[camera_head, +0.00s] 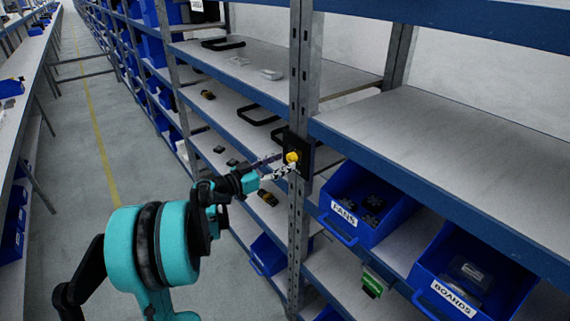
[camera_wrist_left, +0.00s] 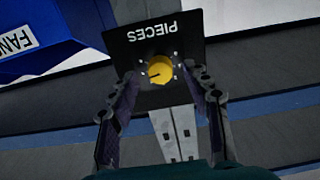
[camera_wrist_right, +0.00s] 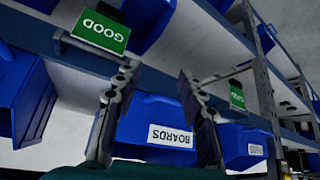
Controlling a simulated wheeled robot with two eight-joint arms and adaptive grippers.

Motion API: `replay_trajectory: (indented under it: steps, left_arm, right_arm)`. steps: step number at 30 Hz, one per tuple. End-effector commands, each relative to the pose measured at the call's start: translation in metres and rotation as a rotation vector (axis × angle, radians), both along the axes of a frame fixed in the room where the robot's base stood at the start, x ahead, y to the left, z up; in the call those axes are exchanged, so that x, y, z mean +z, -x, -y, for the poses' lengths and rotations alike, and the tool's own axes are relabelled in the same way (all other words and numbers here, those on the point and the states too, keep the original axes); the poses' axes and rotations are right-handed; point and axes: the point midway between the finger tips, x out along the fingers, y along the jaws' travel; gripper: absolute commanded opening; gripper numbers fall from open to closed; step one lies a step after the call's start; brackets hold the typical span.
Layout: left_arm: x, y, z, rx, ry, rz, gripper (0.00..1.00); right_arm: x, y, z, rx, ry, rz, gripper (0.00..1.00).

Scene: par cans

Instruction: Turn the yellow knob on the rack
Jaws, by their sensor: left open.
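The yellow knob (camera_head: 292,157) sits on a small black plate (camera_head: 307,158) fixed to the rack's upright post. In the left wrist view the knob (camera_wrist_left: 160,70) shows a dark pointer mark, and its plate (camera_wrist_left: 130,42) reads "PIECES" upside down. My left gripper (camera_head: 279,165) is open, with its fingertips close to the knob. In the left wrist view the left gripper's fingers (camera_wrist_left: 165,88) stand on both sides of the knob, apart from it. My right gripper (camera_wrist_right: 158,75) is open and empty in the right wrist view, before blue bins; the head view does not show it.
A blue FANS bin (camera_head: 357,233) stands right of the post, with a blue BOARDS bin (camera_head: 425,283) further right. Shelf edges run beside the post. In the right wrist view a green GOOD sign (camera_wrist_right: 101,31) hangs near the fingers. The aisle floor (camera_head: 75,220) is clear.

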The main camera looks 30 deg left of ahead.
Motion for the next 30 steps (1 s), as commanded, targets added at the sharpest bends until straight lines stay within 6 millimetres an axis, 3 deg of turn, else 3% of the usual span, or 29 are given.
replay_trajectory:
  steps: [5,13,19,30]
  left_arm:
    - [0.000,-0.014,0.006,-0.001,0.001,-0.001,0.49]
    - [0.000,-0.016,0.007,0.001,0.001,-0.001,0.49]
    - [0.000,-0.016,0.007,0.001,0.001,-0.001,0.00]
    - [0.000,-0.016,0.007,0.001,0.033,-0.015,0.00]
  right_arm:
    - [-0.004,0.000,0.000,0.000,0.000,0.000,0.40]
    - [-0.003,0.000,0.000,0.000,0.000,0.000,0.40]
    - [-0.003,0.000,0.000,0.000,0.000,0.000,0.40]
    - [-0.003,0.000,0.000,0.000,0.000,0.000,0.40]
